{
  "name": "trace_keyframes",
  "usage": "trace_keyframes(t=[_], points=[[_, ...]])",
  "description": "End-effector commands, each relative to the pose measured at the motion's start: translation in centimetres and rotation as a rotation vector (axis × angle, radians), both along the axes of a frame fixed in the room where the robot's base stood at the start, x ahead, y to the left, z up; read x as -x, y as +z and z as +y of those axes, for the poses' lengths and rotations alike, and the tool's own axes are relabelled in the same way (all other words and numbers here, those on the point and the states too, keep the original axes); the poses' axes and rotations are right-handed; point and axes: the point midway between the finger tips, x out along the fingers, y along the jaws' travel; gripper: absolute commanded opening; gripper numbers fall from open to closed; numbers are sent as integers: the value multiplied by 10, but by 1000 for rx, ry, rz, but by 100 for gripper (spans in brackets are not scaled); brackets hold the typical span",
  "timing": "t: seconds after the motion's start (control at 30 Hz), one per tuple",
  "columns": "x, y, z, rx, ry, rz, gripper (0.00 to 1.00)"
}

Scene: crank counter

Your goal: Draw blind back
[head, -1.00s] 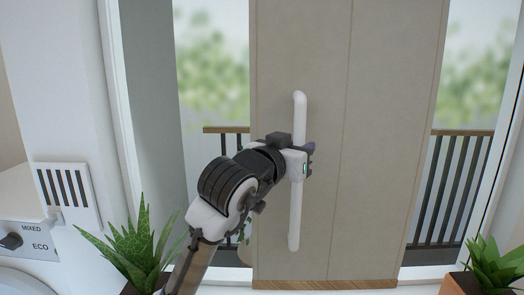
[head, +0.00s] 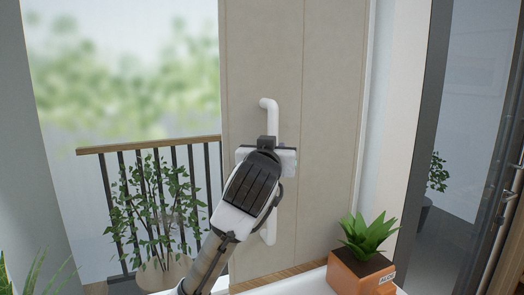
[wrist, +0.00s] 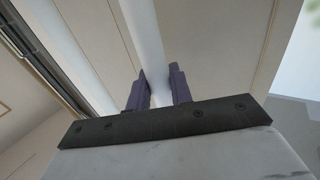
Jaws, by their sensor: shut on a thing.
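The blind is a beige panel (head: 332,130) that hangs in front of the window at the centre right in the head view. A white vertical bar handle (head: 269,104) is fixed to its face; its top and bottom ends show. My gripper (head: 267,150) is at the handle's middle, and my wrist hides the fingertips there. In the wrist view the two dark fingers of my gripper (wrist: 158,92) stand on either side of the white handle (wrist: 143,35) and are shut on it. The beige panel (wrist: 205,45) lies behind them.
A terracotta planter (head: 357,274) stands on the sill, right of my arm. A white window frame post (head: 388,130) rises close beside the panel's right edge. Left of the panel is open glass, with a railing (head: 150,147) and a potted plant outside.

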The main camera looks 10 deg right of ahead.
Motion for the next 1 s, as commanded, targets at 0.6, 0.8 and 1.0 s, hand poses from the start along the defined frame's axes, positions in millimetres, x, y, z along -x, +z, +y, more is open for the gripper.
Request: trace_keyframes(t=[0.6, 0.8, 1.0], points=[[0, 0, 0, 0, -1, 1, 41], [4, -1, 1, 0, -1, 0, 41], [35, -3, 11, 0, -2, -4, 41]])
